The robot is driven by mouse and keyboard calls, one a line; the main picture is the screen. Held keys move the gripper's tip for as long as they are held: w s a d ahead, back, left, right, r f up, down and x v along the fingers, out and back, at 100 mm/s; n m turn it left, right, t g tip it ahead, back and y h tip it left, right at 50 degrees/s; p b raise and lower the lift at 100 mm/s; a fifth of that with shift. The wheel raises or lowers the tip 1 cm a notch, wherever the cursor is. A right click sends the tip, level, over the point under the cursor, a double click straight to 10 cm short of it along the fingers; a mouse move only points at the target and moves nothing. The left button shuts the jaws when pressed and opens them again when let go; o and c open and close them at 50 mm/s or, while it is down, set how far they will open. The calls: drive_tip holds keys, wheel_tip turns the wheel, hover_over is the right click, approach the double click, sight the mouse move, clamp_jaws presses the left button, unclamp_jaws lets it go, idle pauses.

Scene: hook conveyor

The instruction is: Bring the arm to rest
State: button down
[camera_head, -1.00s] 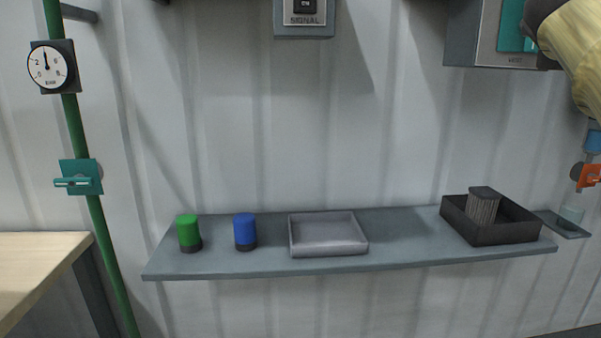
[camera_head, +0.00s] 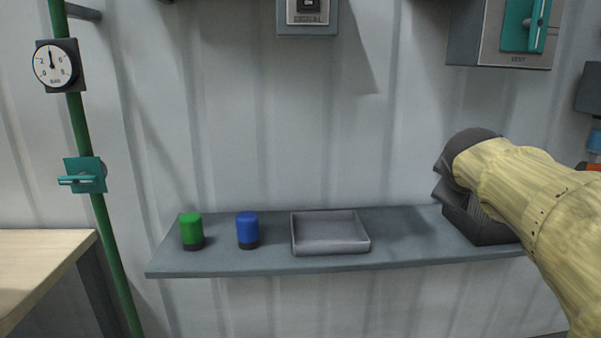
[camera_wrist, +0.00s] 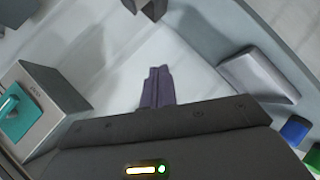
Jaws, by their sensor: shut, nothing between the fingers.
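My arm in its cream sleeve reaches in from the right in the head view. Its dark end is in front of the right part of the shelf (camera_head: 300,262), hiding much of the black bin (camera_head: 490,235). My gripper (camera_wrist: 158,74) is shut and empty in the wrist view, its two fingers side by side against the pale wall. It touches nothing that I can make out. In the head view the fingers are hard to tell apart from the dark wrist.
A grey tray (camera_head: 330,250), a blue cylinder (camera_head: 247,227) and a green cylinder (camera_head: 191,228) stand on the shelf. The vent box (camera_head: 497,35) is on the wall above my arm. A gauge (camera_head: 54,65) and teal valve (camera_head: 85,175) are at left.

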drive_tip(key=s+a+f+m+g+y, duration=0.1)
drive_tip(key=s+a+f+m+g, duration=0.2)
drive_tip(key=f, duration=0.6)
drive_tip(key=s+a+f+g+y, duration=0.1)
drive_tip(key=s+a+f+y, duration=0.2)
drive_tip(key=f, duration=0.6)
drive_tip(key=s+a+f+m+g, duration=0.25)
drive_tip(key=a+f, duration=0.25)
drive_tip(key=f, duration=0.4)
drive_tip(key=s+a+f+m+g+y, duration=0.1)
drive_tip(key=s+a+f+m+g, duration=0.15)
drive_tip(key=s+f, duration=0.6)
wheel_tip(320, 180, up, 20)
drive_tip(key=s+p, duration=0.1)
drive_tip(key=p, duration=1.9)
drive_tip(key=shift+s+a+t, duration=0.2)
drive_tip(key=shift+a+t, duration=0.1)
drive_tip(key=shift+r, duration=0.1)
